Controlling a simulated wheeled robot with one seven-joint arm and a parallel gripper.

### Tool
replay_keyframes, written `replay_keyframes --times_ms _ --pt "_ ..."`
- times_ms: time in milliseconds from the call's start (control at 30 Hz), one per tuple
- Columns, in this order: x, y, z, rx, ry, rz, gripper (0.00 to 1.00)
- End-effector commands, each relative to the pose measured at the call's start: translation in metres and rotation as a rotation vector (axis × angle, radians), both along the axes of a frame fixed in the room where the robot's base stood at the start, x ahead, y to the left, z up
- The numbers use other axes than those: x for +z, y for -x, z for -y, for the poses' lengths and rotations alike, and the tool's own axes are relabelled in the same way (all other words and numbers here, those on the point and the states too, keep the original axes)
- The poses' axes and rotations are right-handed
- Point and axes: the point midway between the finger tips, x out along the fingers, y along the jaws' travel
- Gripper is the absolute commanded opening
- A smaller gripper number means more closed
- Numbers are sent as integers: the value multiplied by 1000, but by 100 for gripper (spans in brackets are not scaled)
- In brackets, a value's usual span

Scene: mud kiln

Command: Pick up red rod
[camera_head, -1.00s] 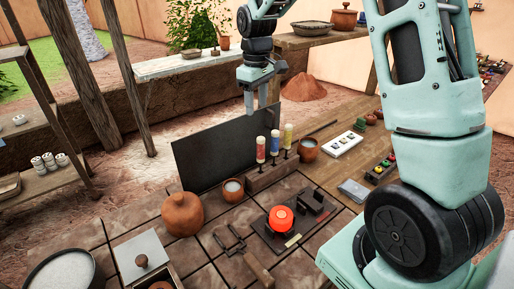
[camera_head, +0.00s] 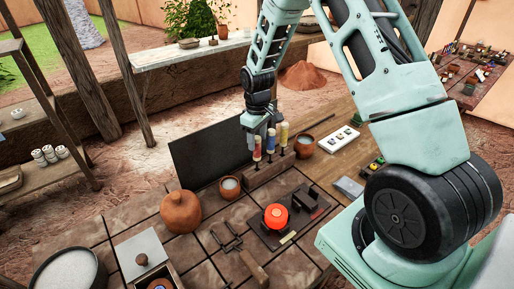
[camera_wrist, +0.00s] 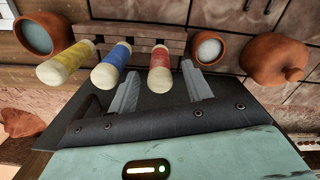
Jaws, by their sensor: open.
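The red rod (camera_head: 257,152) stands upright in a wooden rack (camera_head: 262,176), with a pale cap on top. It is at the left end in the head view, beside the blue rod (camera_head: 271,143) and the yellow rod (camera_head: 284,134). My gripper (camera_head: 261,137) is open, low over the red and blue rods. In the wrist view the red rod (camera_wrist: 160,68) appears between the two spread fingers (camera_wrist: 160,74), closer to the right finger. The blue rod (camera_wrist: 111,66) is just left of the left finger. Whether a finger touches a rod cannot be told.
A dark upright panel (camera_head: 205,152) stands behind the rack. Clay cups (camera_head: 305,147) (camera_head: 230,187) flank it. A lidded clay pot (camera_head: 181,212) is at left. A glowing orange piece (camera_head: 276,216) sits in front. Tiled space lies between.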

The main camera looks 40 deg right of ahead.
Motion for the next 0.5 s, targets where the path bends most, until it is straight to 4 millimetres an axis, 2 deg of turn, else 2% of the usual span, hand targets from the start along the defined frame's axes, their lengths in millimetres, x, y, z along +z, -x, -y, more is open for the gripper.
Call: replay_keyframes --times_ms 233,500 --pt "-26 0 0 0 0 -2 50" --pt "-29 -1 0 0 1 1 50"
